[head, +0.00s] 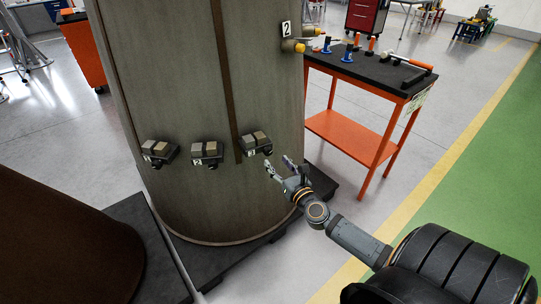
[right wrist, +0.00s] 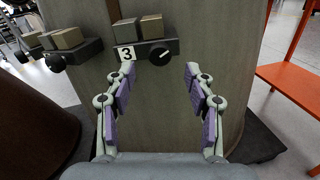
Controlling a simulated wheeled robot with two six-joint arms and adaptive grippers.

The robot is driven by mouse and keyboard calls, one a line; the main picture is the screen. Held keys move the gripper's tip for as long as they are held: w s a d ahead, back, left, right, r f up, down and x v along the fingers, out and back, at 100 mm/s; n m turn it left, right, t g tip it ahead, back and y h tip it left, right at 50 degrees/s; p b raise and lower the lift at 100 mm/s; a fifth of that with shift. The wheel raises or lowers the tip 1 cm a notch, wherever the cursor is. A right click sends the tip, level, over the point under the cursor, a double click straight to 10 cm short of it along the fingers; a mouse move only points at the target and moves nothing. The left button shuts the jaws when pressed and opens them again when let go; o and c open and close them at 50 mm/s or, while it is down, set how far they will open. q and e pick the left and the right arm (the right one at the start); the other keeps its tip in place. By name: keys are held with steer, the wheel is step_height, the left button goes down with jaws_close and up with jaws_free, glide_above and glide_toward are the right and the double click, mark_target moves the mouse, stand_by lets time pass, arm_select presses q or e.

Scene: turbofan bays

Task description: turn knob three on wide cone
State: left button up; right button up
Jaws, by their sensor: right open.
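The wide cone (head: 185,75) is a large grey-brown body with a dark vertical strip. Three small dark boxes are fixed low on its side, labelled 1, 2 and 3. The box labelled 3 (head: 256,141) is the rightmost and has two tan blocks on top. Its round black knob (right wrist: 160,54) with a white pointer mark shows in the right wrist view, right of the label. My right gripper (head: 279,165) is open and empty, just right of and below box 3. In the right wrist view its fingers (right wrist: 152,74) spread below the knob, apparently not touching it. My left gripper is out of view.
Box 2 (head: 206,151) and box 1 (head: 157,151) sit to the left. A dark brown body (head: 60,245) stands at lower left. An orange table (head: 345,140) with tools stands right of the cone. A yellow fitting (head: 292,46) labelled 2 sticks out higher up.

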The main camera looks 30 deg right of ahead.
mark_target(269, 153)
steer(key=w, duration=0.5)
steer(key=shift+w+d, duration=0.3)
steer(key=shift+w, duration=0.05)
steer(key=shift+c, duration=0.3)
jaws_close()
